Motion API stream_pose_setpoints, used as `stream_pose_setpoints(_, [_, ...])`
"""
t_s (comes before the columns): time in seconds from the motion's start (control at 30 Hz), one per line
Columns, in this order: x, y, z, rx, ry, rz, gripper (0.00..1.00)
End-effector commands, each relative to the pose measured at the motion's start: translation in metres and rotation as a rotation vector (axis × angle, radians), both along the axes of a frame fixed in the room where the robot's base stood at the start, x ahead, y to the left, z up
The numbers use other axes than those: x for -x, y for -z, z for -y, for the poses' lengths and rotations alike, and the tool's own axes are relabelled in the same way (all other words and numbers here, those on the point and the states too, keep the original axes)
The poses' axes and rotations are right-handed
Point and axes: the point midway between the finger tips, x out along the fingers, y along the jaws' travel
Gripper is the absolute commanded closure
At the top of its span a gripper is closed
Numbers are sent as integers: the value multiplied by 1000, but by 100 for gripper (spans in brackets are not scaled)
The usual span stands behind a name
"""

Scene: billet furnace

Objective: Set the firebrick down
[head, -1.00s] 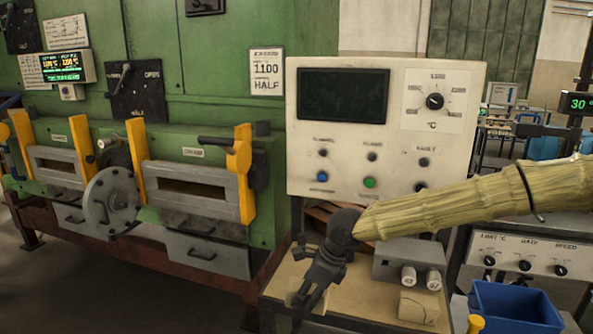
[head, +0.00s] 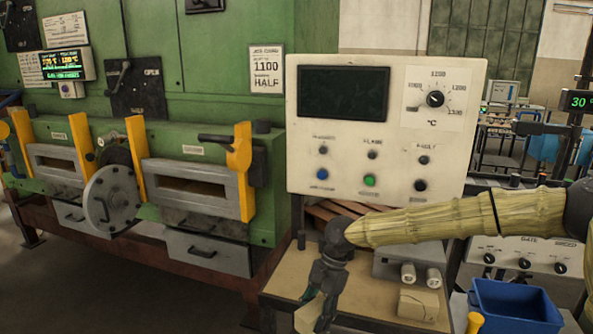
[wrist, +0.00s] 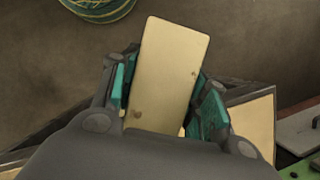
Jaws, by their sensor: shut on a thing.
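The firebrick (wrist: 165,75) is a pale tan block with small dark spots. In the wrist view it stands lengthwise between the two teal-padded fingers of my gripper (wrist: 170,100), which is shut on it. In the head view my gripper (head: 322,300) points down at the front edge of the tan-topped bench (head: 285,283). A tan face of the firebrick (head: 308,316) shows at the bottom of that view, partly hidden by the fingers. Dark floor lies behind the brick in the wrist view, and I see no contact with the bench.
The control panel (head: 385,130) rises behind. A blue bin (head: 515,308) is at right. The green furnace (head: 200,100) stands left. A coiled cable (wrist: 98,8) lies on the floor.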

Motion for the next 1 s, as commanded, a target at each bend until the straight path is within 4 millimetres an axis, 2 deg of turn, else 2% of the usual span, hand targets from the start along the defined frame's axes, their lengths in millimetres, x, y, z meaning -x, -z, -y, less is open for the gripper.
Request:
stream_pose_setpoints(0.6, [15, 46, 18, 1, -684, 0, 89])
stream_pose_setpoints(0.87, [19, 58, 24, 0, -836, 1, 89])
stream_pose_setpoints(1.0, [27, 71, 42, 2, -848, 0, 89])
